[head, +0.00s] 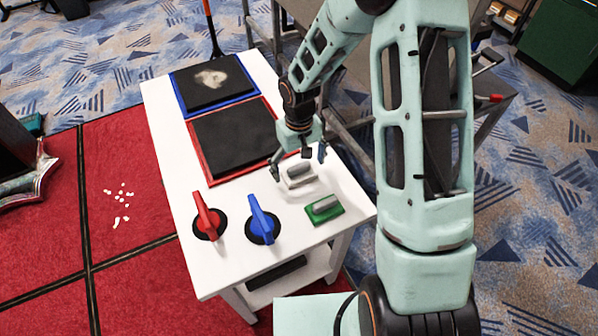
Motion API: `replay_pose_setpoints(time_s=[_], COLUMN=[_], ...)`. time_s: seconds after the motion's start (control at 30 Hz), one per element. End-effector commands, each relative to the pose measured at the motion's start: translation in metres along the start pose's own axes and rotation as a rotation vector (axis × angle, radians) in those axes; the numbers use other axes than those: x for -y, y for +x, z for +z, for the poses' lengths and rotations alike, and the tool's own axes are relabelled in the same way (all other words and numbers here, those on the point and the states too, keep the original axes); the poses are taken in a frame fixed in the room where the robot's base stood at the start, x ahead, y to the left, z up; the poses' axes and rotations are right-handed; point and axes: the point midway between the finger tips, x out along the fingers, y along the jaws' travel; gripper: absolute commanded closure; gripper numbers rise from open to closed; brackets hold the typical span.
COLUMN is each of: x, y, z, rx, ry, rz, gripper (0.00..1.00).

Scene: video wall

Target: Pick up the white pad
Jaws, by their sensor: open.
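The white pad (297,179) is a small white block with a grey handle on top. It lies on the white table near its right edge. My gripper (299,169) is open, with its fingers pointing down just above and around the pad, one on the left and one on the right. I cannot tell whether the fingers touch it.
A red knob (208,219) and a blue knob (262,222) stand on the white table (180,150), left of the pads. Behind are a red-framed black panel (235,138) and a blue-framed black panel (212,84) with a pale smear. Grey metal framing (350,130) stands right of the table.

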Motion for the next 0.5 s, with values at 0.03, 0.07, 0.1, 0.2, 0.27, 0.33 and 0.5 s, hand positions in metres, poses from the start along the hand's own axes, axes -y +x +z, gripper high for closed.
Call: replay_pose_setpoints(time_s=[0.03,0.07,0.1,0.2,0.27,0.33,0.5], x=[0.0007,0.0006,0.0005,0.0003,0.0003,0.0003,0.0003], y=[0.0047,0.0063,0.0078,0.0088,0.0086,0.0086,0.0084], z=[-0.0001,-0.0003,-0.0005,-0.0006,-0.0006,-0.0006,-0.0006], rx=[0.0,-0.001,-0.001,-0.002,-0.002,-0.002,-0.002], ry=[-0.001,-0.001,-0.001,-0.001,-0.001,0.0,0.0], rz=[-0.001,0.0,0.0,0.0,0.0,0.0,0.0], gripper=[0.11,0.11,0.11,0.11,0.11,0.11,0.3])
